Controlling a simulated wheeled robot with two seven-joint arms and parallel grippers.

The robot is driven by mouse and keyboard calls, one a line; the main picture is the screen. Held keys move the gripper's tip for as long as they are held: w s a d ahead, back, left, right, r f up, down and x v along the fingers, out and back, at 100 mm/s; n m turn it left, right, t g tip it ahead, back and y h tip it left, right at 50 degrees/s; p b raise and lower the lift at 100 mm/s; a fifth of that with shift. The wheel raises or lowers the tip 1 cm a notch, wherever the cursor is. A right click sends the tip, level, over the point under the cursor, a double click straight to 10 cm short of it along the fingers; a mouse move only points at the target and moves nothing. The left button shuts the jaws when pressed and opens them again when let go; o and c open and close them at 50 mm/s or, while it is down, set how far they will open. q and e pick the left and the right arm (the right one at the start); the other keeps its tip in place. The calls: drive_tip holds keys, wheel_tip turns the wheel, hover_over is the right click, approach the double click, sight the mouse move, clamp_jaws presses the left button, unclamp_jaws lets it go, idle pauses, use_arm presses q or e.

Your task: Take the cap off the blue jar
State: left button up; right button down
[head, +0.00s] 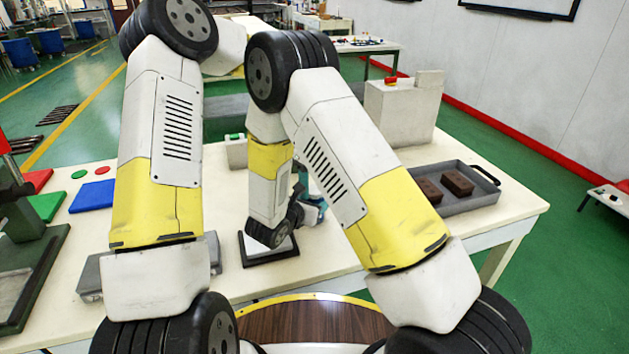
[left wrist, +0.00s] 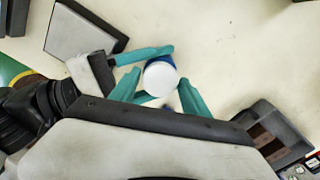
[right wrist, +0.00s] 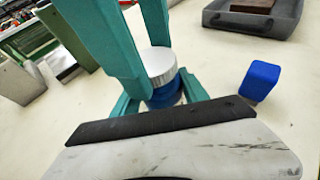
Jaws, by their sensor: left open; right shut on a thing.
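The blue jar (right wrist: 166,94) stands on the table with its pale grey-white cap (right wrist: 158,65) on top. In the left wrist view, the cap (left wrist: 161,79) covers most of the jar (left wrist: 159,60). My right gripper (right wrist: 160,88) is shut on the jar's blue body, below the cap. My left gripper (left wrist: 160,83) is open above the jar, with its teal fingers on either side of the cap. I cannot tell whether they touch it. In the head view, my arms hide the jar and most of both grippers.
A grey tray (head: 482,201) with brown blocks (head: 458,183) is at the table's right. A separate blue block-like object (right wrist: 262,80) stands near the jar. A dark-edged grey plate (head: 268,254) lies close by. A control box (head: 402,110) stands behind.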

use_arm(q)
clamp_jaws()
drive_tip(key=n, duration=0.4)
drive_tip(key=shift+n, duration=0.3)
drive_tip(key=n, duration=0.5)
drive_tip(key=shift+n, duration=0.3)
drive_tip(key=shift+o, duration=1.4)
unclamp_jaws()
drive_tip(key=shift+r, duration=0.15)
